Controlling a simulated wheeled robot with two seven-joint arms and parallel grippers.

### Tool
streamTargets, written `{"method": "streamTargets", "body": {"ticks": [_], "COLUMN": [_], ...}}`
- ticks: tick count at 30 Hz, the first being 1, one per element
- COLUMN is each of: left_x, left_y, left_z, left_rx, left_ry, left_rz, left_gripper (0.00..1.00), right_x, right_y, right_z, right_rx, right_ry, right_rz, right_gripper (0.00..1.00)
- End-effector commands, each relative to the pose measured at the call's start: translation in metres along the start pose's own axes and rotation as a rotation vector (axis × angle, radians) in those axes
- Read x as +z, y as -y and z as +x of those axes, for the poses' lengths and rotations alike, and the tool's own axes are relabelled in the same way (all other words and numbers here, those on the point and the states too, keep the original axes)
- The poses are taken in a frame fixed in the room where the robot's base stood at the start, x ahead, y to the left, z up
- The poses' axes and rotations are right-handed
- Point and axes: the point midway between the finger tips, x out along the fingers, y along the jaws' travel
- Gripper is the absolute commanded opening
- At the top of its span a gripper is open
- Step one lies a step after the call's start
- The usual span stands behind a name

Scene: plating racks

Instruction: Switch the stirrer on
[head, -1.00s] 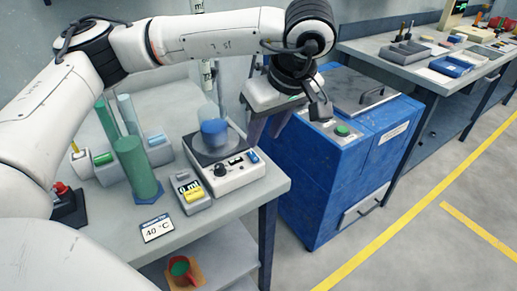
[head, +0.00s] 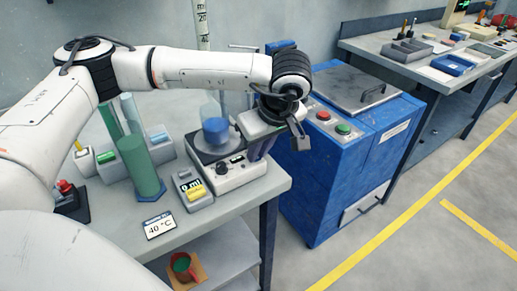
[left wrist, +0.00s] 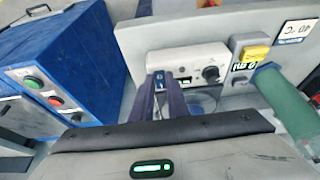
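The stirrer (head: 222,184) is a white box with a dark knob and small display on its front panel, standing on the bench. A beaker with blue liquid (head: 215,130) stands on its plate. My left gripper (head: 253,158) points down at the panel's right end and hides the blue switch there in the head view. In the left wrist view, the stirrer (left wrist: 195,60) lies just beyond the fingers (left wrist: 163,77). The two fingers stand apart with a narrow gap and nothing held. A blue switch (left wrist: 159,82) shows between the tips; contact cannot be told. My right gripper is not in view.
A 40 °C card (head: 160,226) lies at the bench front. A blue cabinet with red and green buttons (head: 335,185) stands to the right.

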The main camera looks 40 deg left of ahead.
Motion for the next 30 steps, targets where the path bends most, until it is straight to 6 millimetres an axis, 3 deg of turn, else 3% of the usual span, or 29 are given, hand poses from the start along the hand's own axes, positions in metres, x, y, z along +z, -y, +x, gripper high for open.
{"method": "streamTargets", "body": {"ticks": [7,18,28,29,30], "left_x": [-0.002,-0.013,-0.013,-0.013,-0.013], "left_y": [0.001,0.001,0.000,0.000,0.000], "left_z": [0.001,0.001,0.001,0.001,0.001], "left_rx": [-0.005,-0.004,-0.001,-0.001,-0.001], "left_ry": [0.040,0.386,0.403,0.402,0.402], "left_rz": [-0.005,-0.003,0.002,0.002,0.001], "left_gripper": [0.00,0.00,0.00,0.19,0.26], "right_x": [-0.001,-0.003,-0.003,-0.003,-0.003], "right_y": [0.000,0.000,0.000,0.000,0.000], "right_z": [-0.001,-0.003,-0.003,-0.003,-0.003], "right_rx": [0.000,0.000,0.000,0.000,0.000], "right_ry": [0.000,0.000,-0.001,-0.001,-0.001], "right_rz": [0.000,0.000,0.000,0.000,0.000], "right_gripper": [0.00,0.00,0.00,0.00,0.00]}}
